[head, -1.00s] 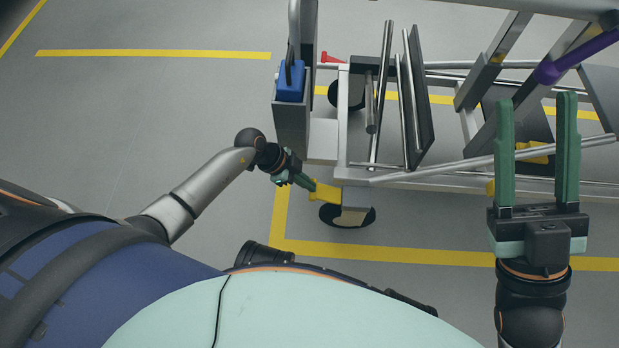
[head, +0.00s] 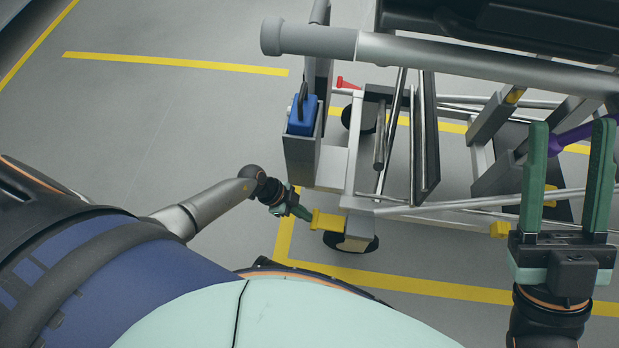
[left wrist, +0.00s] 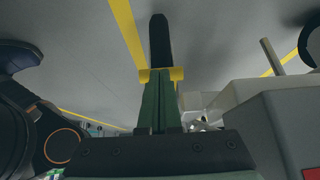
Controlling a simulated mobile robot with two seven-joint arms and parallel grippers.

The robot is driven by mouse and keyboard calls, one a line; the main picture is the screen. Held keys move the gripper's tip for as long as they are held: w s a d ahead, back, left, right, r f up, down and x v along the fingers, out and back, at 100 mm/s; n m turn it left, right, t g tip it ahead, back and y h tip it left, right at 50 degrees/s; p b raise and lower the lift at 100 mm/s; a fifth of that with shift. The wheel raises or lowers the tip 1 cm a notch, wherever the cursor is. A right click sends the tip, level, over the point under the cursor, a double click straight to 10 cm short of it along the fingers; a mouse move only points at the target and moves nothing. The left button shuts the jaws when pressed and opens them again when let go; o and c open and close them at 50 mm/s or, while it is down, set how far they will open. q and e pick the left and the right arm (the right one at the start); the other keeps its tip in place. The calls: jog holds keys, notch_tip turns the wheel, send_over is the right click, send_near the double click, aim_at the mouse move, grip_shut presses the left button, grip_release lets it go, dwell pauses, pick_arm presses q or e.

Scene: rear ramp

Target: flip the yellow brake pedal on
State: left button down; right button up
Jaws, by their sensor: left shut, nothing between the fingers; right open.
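The yellow brake pedal (head: 328,221) sticks out to the left at the near left corner of the cart, above a dark caster wheel (head: 351,243). My left gripper (head: 306,214) is shut and empty, with its fingertips at the pedal's outer end. In the left wrist view the shut green fingers (left wrist: 160,78) overlap the yellow pedal (left wrist: 177,73), which shows on both sides of them. I cannot tell if they touch, or how far the pedal is tilted. My right gripper (head: 571,126) is open and empty, over the cart's near right side.
The metal cart frame (head: 352,150) carries a blue box (head: 302,115) at its left post. A thick grey handle bar (head: 430,55) crosses above. A red pedal (head: 347,84) is at the far corner; another yellow part (head: 500,230) is near my right gripper. Floor to the left is clear.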

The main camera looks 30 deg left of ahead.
pick_arm(q)
jog(key=shift+s+a+f, duration=0.1)
jog(key=shift+a+f, duration=0.05)
jog(key=shift+f, duration=0.65)
jog(key=shift+a+f, duration=0.1)
jog(key=shift+f, duration=0.65)
pick_arm(e)
jog(key=shift+f, duration=0.25)
